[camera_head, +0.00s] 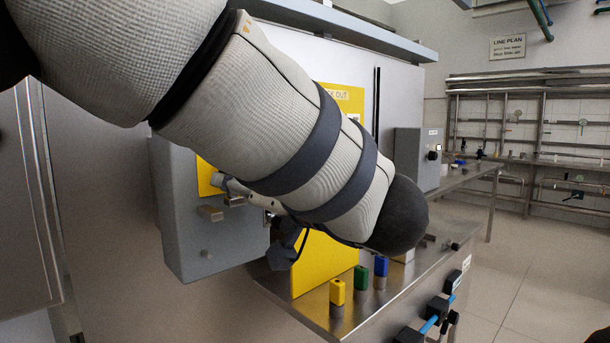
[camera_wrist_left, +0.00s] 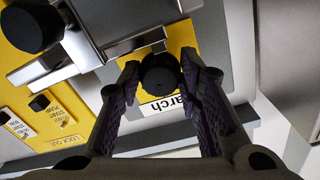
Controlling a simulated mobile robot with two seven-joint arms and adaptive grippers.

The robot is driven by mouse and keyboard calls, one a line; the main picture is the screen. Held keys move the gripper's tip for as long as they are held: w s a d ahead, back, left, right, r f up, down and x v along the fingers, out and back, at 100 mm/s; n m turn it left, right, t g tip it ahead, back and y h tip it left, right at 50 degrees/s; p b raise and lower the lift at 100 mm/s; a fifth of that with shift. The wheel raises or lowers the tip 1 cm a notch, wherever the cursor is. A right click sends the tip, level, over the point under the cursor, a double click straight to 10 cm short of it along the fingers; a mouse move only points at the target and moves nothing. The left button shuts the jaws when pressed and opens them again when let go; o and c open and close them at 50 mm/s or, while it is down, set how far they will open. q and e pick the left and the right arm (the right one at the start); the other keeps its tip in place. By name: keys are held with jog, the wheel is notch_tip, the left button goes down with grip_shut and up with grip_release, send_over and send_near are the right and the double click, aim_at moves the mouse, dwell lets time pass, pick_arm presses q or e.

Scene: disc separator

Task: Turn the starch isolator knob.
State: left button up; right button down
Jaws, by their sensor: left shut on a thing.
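The starch isolator knob (camera_wrist_left: 160,74) is a round black knob on a yellow plate in the left wrist view. A white label (camera_wrist_left: 168,104) below it shows the letters "arch"; the rest is hidden. My left gripper (camera_wrist_left: 160,82) has one finger on each side of the knob and is shut on it. In the head view, my left gripper (camera_head: 284,246) is dark and mostly hidden behind my left arm, by the grey control box (camera_head: 215,245). The knob is hidden there. My right gripper is in neither view.
A metal bracket (camera_wrist_left: 110,50) sits just above the knob, with another black knob (camera_wrist_left: 32,27) at upper left. Open floor lies right.

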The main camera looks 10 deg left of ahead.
pick_arm(q)
jog(key=shift+r+m, duration=0.1)
jog(key=shift+m, duration=0.2)
jog(key=o, duration=1.1)
jog(key=shift+a, duration=0.1)
jog(key=shift+o, duration=0.2)
notch_tip(320, 180, up, 10)
